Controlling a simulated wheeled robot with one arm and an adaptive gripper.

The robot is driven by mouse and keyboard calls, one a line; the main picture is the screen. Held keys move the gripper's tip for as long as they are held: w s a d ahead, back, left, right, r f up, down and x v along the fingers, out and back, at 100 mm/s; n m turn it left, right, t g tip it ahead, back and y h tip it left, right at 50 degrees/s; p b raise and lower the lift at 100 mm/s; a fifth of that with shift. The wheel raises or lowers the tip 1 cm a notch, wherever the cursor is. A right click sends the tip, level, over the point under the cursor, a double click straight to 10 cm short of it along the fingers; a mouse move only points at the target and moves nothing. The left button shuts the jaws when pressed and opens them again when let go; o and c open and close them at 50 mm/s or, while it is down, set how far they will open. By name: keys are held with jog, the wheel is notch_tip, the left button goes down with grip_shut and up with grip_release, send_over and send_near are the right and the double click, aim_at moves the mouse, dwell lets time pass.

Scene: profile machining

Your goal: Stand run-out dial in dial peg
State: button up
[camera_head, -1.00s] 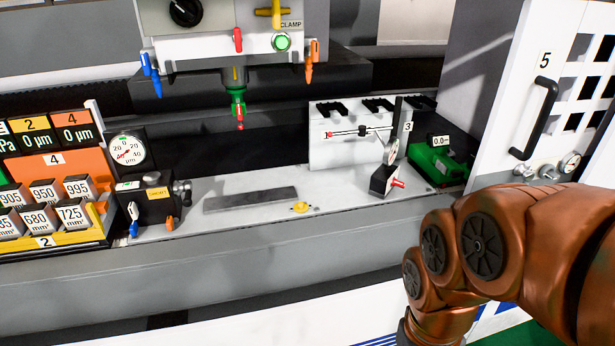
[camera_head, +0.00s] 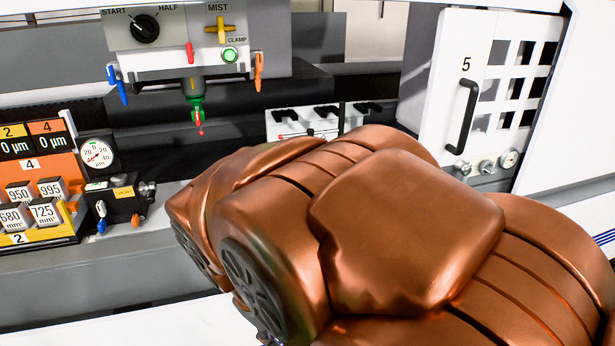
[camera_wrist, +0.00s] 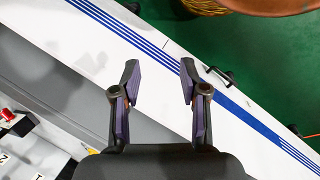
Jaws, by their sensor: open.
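A round white dial (camera_head: 98,153) stands at a black block (camera_head: 122,203) on the left of the machine bed in the head view. I cannot tell whether it is the run-out dial. A second small dial on a black base with a red knob, seen earlier on the right of the bed, is hidden behind my arm now. I cannot make out the dial peg. My gripper (camera_wrist: 158,80) is open and empty in the wrist view, above the machine's white front edge with blue stripes. In the head view my arm hides the gripper.
A rack of marked weights (camera_head: 32,205) stands at the left. The spindle nozzle (camera_head: 197,110) hangs over the bed. A white door with a black handle (camera_head: 462,117) is at the right. The wrist view shows green floor (camera_wrist: 262,50) and a basket (camera_wrist: 205,6).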

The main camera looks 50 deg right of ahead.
jog(key=w+d+r+n+h+b, duration=0.2)
jog(key=w+d+r+h, duration=0.15)
jog(key=d, duration=0.65)
jog(key=w+d+r+n+h+b, duration=0.1)
jog(key=w+d+r+h+b, duration=0.2)
jog(key=d, duration=0.6)
jog(key=w+d+r+n+h, duration=0.15)
jog(key=d+r+h, duration=0.3)
jog(key=d, duration=0.55)
jog(key=shift+w+d+f+n+t+h+b, duration=0.45)
jog(key=shift+w+d+n+t+h+b, duration=0.15)
jog(key=shift+w+d+n, duration=2.1)
jog(key=shift+w+d+f+n+t+h+b, duration=0.65)
jog(key=shift+w+d+n, duration=1.45)
jog(key=shift+d, duration=1.25)
jog(key=shift+w+d+f+n+t+h+b, duration=0.4)
jog(key=shift+w+d+n+h, duration=0.35)
jog(key=shift+w+d+n, duration=1.75)
jog(key=shift+s+d+r+n, duration=0.1)
jog(key=shift+s+d+n, duration=0.15)
jog(key=shift+s+d, duration=0.25)
grip_shut()
